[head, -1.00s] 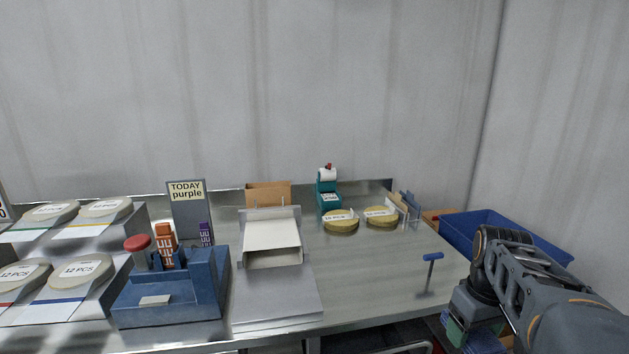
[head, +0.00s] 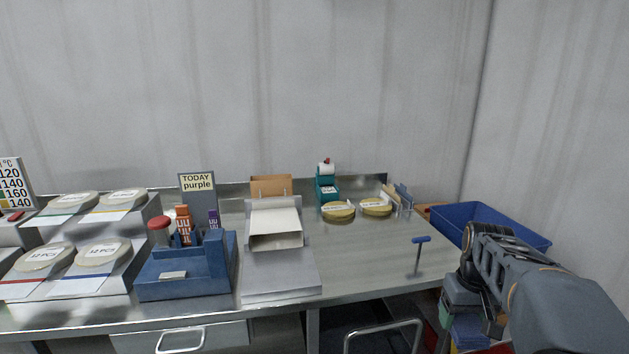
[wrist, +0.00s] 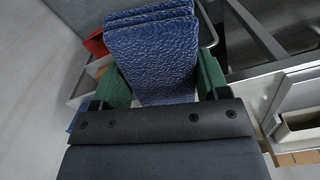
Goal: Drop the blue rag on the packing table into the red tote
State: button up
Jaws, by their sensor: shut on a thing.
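The blue rag (wrist: 150,55) is a folded, rough-textured stack between the two green fingers of my gripper (wrist: 160,80) in the wrist view. In the head view my gripper (head: 462,318) hangs off the right front of the packing table (head: 365,270), with the rag (head: 470,333) below it, partly hidden. The gripper is shut on the rag. A strip of red (head: 492,349) shows at the bottom edge below the gripper, and a red piece (wrist: 96,44) shows at the upper left of the wrist view. Either may be the red tote; too little shows to tell.
A blue tote (head: 505,222) stands beyond the table's right end, behind my arm. A metal handle frame (head: 383,335) is in front of the table.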

jog(key=w+a+f+p, duration=0.3)
jog(key=w+a+f, duration=0.55)
jog(key=f, duration=0.35)
jog(key=s+a+f, duration=0.2)
jog(key=f, duration=0.4)
jog(key=s+a+f+p, duration=0.1)
jog(key=a+f, duration=0.2)
jog(key=f, duration=0.4)
jog(key=shift+s+f+n, duration=0.3)
jog(key=shift+s+n, duration=0.05)
jog(key=shift+n, duration=0.05)
jog(key=shift+s+a, duration=0.1)
jog(key=shift+s, duration=0.05)
